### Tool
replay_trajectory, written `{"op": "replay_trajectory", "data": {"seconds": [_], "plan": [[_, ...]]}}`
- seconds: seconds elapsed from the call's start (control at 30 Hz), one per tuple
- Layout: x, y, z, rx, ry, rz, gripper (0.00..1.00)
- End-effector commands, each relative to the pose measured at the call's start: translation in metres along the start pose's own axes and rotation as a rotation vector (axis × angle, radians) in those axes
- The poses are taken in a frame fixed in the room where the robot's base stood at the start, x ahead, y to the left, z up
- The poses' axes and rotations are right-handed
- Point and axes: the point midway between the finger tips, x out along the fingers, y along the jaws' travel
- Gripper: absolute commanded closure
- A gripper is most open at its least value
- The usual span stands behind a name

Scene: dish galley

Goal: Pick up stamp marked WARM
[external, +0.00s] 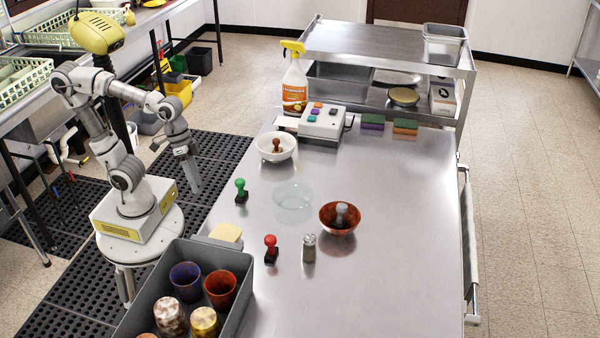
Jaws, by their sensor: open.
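Several stamps with knob handles are on the steel table; no lettering is readable, so I cannot tell which is marked WARM. A green stamp (240,190) stands near the table's left edge. A red stamp (270,249) stands nearer the front. A brown stamp (276,146) is in a white bowl (262,147). A grey stamp (341,215) is in a reddish-brown bowl (327,224). My gripper (193,188) is open and empty, pointing down beyond the table's left edge, to the left of the green stamp and apart from it.
A clear glass bowl (293,196) and a shaker (309,248) stand mid-table. A grey bin (243,305) with several cups fills the front left. A button device (321,123), spray bottle (295,82) and sponges (372,121) line the back. The table's right side is clear.

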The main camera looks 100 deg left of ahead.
Motion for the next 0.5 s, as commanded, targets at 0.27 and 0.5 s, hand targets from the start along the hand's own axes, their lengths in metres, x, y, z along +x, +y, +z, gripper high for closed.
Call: {"op": "replay_trajectory", "data": {"seconds": [0.27, 0.5], "plan": [[-0.001, 0.039, -0.054, -0.328, -0.214, 0.109, 0.41], [0.013, 0.064, -0.102, -0.618, -0.4, 0.209, 0.41]]}}
